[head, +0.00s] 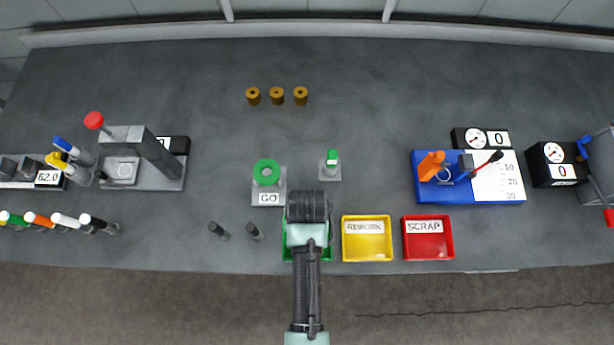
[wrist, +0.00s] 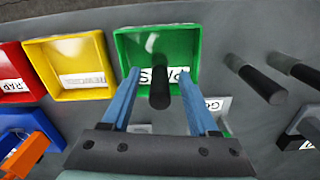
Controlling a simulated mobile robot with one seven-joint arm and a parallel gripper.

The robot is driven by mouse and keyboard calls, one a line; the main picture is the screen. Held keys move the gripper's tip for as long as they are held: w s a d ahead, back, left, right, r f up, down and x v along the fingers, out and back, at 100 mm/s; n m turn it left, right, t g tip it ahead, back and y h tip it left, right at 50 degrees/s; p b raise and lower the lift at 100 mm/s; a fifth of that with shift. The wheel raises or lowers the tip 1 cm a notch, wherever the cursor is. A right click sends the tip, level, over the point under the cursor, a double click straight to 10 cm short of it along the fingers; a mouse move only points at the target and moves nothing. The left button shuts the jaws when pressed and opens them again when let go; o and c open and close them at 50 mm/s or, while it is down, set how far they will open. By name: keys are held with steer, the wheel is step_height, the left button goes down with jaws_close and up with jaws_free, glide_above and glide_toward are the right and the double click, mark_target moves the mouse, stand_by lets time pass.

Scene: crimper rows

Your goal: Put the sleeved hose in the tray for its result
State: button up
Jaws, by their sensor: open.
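A dark hose (wrist: 159,88) with a grey far end is at the green tray (wrist: 187,40), which is labelled PASS. The hose shows between my fingers with a gap on each side. Whether it touches the tray floor, I cannot tell. My gripper (wrist: 157,75) is open, its two blue fingers reaching over the tray's near edge. In the head view my arm covers most of the green tray (head: 326,255) and hides the hose. The yellow REWORK tray (head: 367,246) and red SCRAP tray (head: 428,246) are empty.
Two more dark hoses (head: 218,231) (head: 253,232) stand left of the green tray. A GO gauge block (head: 268,198) with a green ring stands behind. A blue scale fixture (head: 470,190) is at right, a grey press (head: 140,165) at left. Several brass sleeves (head: 277,96) stand farther back.

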step_height(320, 180, up, 10)
steer(key=shift+r+b, duration=0.25)
steer(key=shift+b, duration=0.15)
steer(key=shift+w+r, duration=0.2)
steer(key=shift+r, duration=0.1)
steer(key=w+r+t, duration=0.9)
steer(key=w+r, duration=0.8)
steer(key=w+r+n+t, duration=0.1)
steer(key=w+r+t, duration=0.15)
steer(key=r, duration=0.55)
steer(key=w+r+t, duration=0.2)
steer(key=r+t, duration=0.1)
steer(key=r, duration=0.4)
step_height(320, 180, up, 17)
steer(key=s+t, duration=0.2)
steer(key=t, duration=0.4)
steer(key=s+r+t, duration=0.3)
steer(key=s+r, duration=0.2)
steer(key=r, duration=0.3)
steer(key=s+r+t, duration=0.4)
steer(key=s+r, duration=0.1)
steer(key=r, duration=0.3)
steer(key=shift+d+r+n, duration=0.15)
steer(key=shift+r+n, duration=0.05)
steer(key=shift+n, duration=0.1)
steer(key=shift+s, duration=0.1)
